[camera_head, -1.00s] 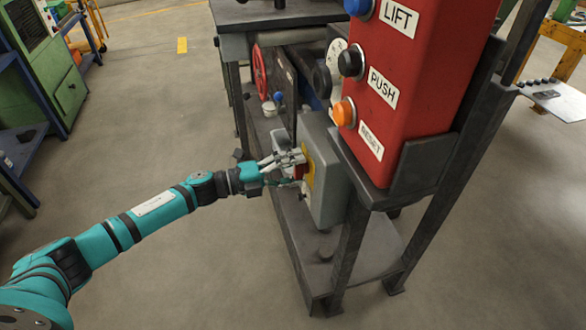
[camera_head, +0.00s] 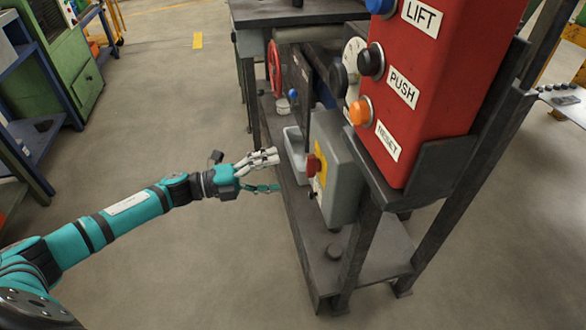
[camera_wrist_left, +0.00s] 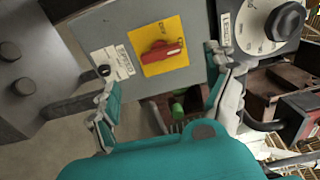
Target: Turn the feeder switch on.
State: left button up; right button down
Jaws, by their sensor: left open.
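The rotary switch (camera_head: 312,165) has a red handle on a yellow plate, on the side of a grey box (camera_head: 343,178) under the red control panel. In the left wrist view, the red handle (camera_wrist_left: 163,51) lies nearly level across the plate, its right end slightly higher. My right gripper does not show.
The red panel (camera_head: 440,85) carries LIFT, PUSH and RESET labels with blue, black and orange buttons. A black dial (camera_wrist_left: 285,21) sits right of the grey box in the wrist view. A red handwheel (camera_head: 274,66) stands farther back.

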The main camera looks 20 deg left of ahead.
pick_arm(q)
jog(key=shift+v, duration=1.85)
jog(key=shift+d, duration=0.15)
